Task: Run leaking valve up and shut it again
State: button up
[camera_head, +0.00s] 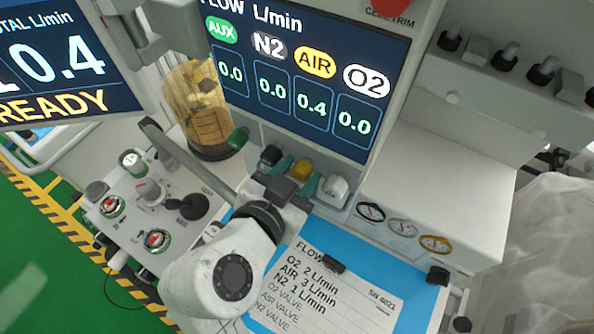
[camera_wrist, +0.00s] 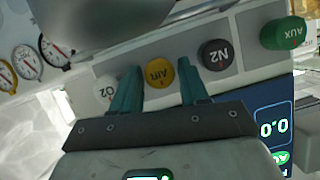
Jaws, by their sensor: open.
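The yellow AIR knob (camera_head: 302,168) sits in a row on the cart front, between the black N2 knob (camera_head: 270,155) and the white O2 knob (camera_head: 335,189). The green AUX knob (camera_head: 238,138) is at the row's left end. The flow screen (camera_head: 300,80) reads AIR 0.4, with AUX, N2 and O2 at 0.0. My gripper (camera_head: 290,178) is at the AIR knob. In the wrist view, its open teal fingers (camera_wrist: 160,82) stand either side of the yellow AIR knob (camera_wrist: 160,74). I cannot tell whether they touch it.
A paper card (camera_head: 335,285) listing flows lies on the blue work surface (camera_head: 405,300). The left screen (camera_head: 55,60) reads 0.4 and READY. Round gauges (camera_head: 402,228) sit right of the knobs. A control panel with a black lever (camera_head: 190,207) is at left.

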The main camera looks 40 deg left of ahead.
jog(key=c, duration=0.8)
jog(key=shift+o, duration=0.2)
jog(key=shift+a+r+n+h+p, duration=0.1)
jog(key=shift+n+h+p, duration=0.4)
jog(key=shift+n, duration=0.2)
jog(key=n+t+h+p, duration=0.1)
jog(key=n+h, duration=0.1)
jog(key=n, duration=0.1)
jog(key=shift+a, duration=0.15)
jog(key=shift+s+a+n+t+h+p, duration=0.1)
jog(key=shift+n+t+h+p, duration=0.35)
jog(key=shift+n+h, duration=0.55)
jog(key=shift+a+f+n+t+h, duration=0.15)
jog(key=shift+n+t, duration=0.1)
jog(key=shift+n, duration=0.5)
jog(key=shift+d+f+n+t+h, duration=0.1)
jog(key=shift+f+n+t+h, duration=0.1)
jog(key=shift+n, duration=0.55)
